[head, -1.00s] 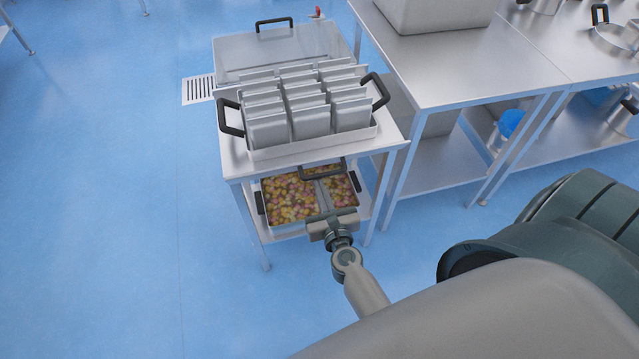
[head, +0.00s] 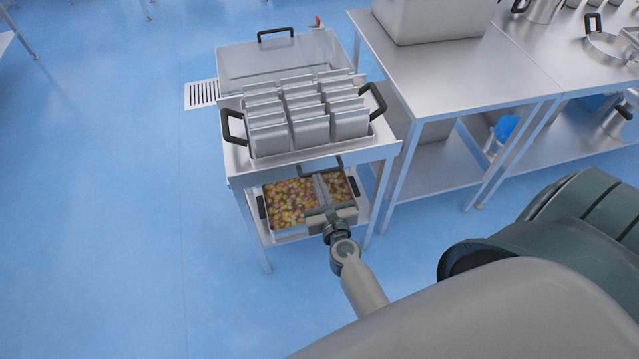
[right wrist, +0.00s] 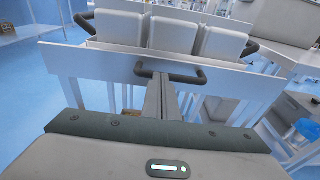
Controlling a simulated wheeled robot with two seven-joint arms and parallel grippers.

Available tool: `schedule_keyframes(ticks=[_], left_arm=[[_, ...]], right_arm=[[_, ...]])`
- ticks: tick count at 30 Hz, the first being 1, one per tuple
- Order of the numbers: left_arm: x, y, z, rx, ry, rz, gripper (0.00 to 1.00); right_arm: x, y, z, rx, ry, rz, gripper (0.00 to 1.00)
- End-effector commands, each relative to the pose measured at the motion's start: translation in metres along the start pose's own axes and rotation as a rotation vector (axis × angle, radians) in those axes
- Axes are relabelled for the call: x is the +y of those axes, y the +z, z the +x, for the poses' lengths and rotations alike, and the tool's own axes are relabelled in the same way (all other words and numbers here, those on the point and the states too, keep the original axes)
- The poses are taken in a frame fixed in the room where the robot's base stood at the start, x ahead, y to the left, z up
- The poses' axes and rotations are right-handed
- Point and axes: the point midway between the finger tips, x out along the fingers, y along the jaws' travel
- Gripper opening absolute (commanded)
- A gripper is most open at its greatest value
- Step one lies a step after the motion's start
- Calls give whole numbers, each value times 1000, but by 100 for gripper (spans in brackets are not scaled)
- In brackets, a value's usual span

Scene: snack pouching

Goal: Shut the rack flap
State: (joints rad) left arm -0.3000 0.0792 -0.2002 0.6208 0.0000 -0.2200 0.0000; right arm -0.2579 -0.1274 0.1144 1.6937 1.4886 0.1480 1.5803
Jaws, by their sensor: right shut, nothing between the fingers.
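The rack (head: 236,168) is a metal stand with a filled rack of grey pouches on top. A clear panel (head: 262,62) with a black handle stands upright behind the pouches; it looks like the flap, though I cannot be sure. A second black handle (head: 322,160) sits at the front below the top edge; it also shows in the right wrist view (right wrist: 172,76). My right gripper (head: 325,188) is shut and empty at the rack's front, above the lower tray. In the right wrist view its fingers (right wrist: 160,88) point at this handle; contact is unclear. My left gripper is out of view.
A lower tray of colourful snacks (head: 288,204) sits on the bottom shelf. Black side handles flank the pouches. A steel table (head: 450,72) with a large container stands close on the right. Blue floor (head: 110,200) on the left is clear.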

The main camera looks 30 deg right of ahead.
Motion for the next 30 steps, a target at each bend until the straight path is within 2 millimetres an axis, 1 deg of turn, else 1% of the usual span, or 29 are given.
schedule_keyframes(ticks=[1,11,17,23,27,30], left_arm=[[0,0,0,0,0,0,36],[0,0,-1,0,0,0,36],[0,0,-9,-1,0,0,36],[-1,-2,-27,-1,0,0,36],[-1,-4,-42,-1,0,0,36],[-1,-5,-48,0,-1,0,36]], right_arm=[[-1,14,7,-25,-2,0,0],[-1,15,7,-25,-3,-1,0],[-2,23,4,-23,-4,-1,0],[-2,42,-4,-19,-3,0,0],[-2,54,-14,-11,-2,-1,0],[-18,59,-29,-8,-3,-3,0]])
